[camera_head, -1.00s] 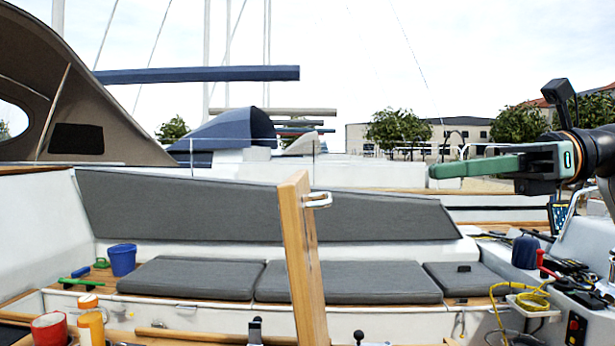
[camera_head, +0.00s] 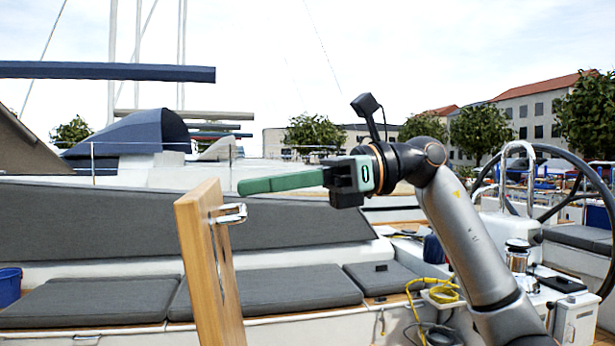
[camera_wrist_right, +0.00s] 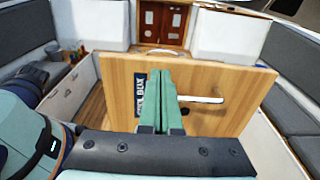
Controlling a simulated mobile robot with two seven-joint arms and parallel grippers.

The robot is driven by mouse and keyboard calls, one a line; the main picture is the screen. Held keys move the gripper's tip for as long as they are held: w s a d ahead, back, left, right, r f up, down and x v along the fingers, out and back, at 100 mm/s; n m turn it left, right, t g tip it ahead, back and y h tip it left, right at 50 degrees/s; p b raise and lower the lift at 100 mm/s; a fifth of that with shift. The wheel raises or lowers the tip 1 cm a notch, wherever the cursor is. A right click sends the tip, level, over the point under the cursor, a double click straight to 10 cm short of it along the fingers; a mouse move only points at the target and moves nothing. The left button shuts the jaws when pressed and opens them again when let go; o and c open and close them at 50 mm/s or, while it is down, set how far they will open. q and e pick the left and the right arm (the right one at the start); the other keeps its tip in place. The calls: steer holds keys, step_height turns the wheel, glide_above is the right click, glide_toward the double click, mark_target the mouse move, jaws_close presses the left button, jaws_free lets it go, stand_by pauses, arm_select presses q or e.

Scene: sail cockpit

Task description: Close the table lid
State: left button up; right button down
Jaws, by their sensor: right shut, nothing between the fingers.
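The table lid (camera_head: 208,265) is a wooden panel standing upright, seen nearly edge-on in the head view. A pale metal handle (camera_head: 232,214) sticks out from its right face near the top. The lid's broad wooden face (camera_wrist_right: 225,80) fills the middle of the right wrist view, with the handle (camera_wrist_right: 205,99) across it. My right gripper (camera_head: 241,187) has its green fingers pressed together and empty. They point left, just above the handle in the picture and close to the lid's upper edge; I cannot tell whether they touch. My left gripper is in neither view.
Grey cushions (camera_head: 275,290) line the bench behind the lid. A yellow rope (camera_head: 440,290) lies on the right near the console. A steering wheel (camera_head: 607,205) stands at the far right. A blue bucket (camera_head: 8,287) is at the left edge. The air above the lid is clear.

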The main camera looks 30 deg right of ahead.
mark_target(209, 192)
steer(key=shift+x, duration=1.5)
steer(key=shift+w+a, duration=0.1)
